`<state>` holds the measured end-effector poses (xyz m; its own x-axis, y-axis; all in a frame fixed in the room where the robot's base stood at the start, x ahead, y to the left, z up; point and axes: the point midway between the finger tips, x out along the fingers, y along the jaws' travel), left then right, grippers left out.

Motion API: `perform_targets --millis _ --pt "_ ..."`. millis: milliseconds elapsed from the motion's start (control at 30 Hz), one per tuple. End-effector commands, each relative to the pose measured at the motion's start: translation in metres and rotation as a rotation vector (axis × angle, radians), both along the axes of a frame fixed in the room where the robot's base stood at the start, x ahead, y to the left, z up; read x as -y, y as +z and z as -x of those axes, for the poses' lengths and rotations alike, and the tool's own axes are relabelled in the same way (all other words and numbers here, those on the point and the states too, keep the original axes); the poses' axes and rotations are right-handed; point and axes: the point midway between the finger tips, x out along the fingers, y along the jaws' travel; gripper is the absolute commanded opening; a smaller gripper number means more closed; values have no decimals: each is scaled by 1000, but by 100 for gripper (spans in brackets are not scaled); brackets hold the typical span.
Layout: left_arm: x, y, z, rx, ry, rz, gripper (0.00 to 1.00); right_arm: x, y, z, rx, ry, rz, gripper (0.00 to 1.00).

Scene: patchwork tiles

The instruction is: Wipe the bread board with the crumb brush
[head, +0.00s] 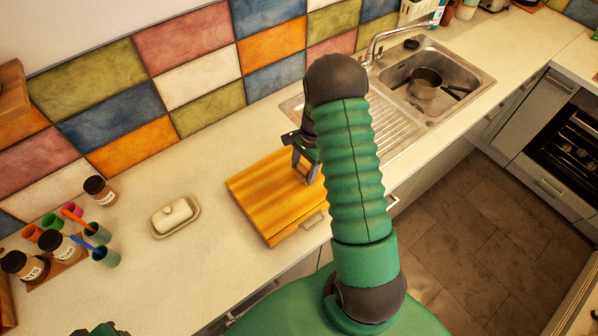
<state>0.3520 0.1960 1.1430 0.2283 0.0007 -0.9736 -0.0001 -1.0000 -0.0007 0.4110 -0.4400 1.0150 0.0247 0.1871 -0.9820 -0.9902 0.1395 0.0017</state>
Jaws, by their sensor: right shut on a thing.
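The bread board (262,199) is a yellow-orange wooden slab with darker stripes, lying on the counter near its front edge. My right gripper (306,178) is low over the board's right part, pointing down. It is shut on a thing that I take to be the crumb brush. The brush cannot be made out clearly, as the gripper and my green right arm hide that spot. Whether it touches the board cannot be told. A small green and black piece at the bottom left edge seems to be mine; my left gripper is not clearly in view.
A butter dish (174,216) stands left of the board. Several jars, one of them dark-lidded (99,190), and coloured cups (105,257) stand farther left. The sink (440,75) holds a pot (425,83). Counter between dish and board is clear.

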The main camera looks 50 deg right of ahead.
Motion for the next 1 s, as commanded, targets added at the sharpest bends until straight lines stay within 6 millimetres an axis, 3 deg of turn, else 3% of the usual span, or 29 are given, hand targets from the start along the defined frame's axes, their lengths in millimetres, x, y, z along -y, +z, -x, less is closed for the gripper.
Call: perform_targets --millis 267,1000 --pt "0 3 0 0 0 0 36 -1 1 -14 -1 1 -1 15" --pt "0 17 0 0 0 0 36 -62 0 -24 -2 4 -3 15"
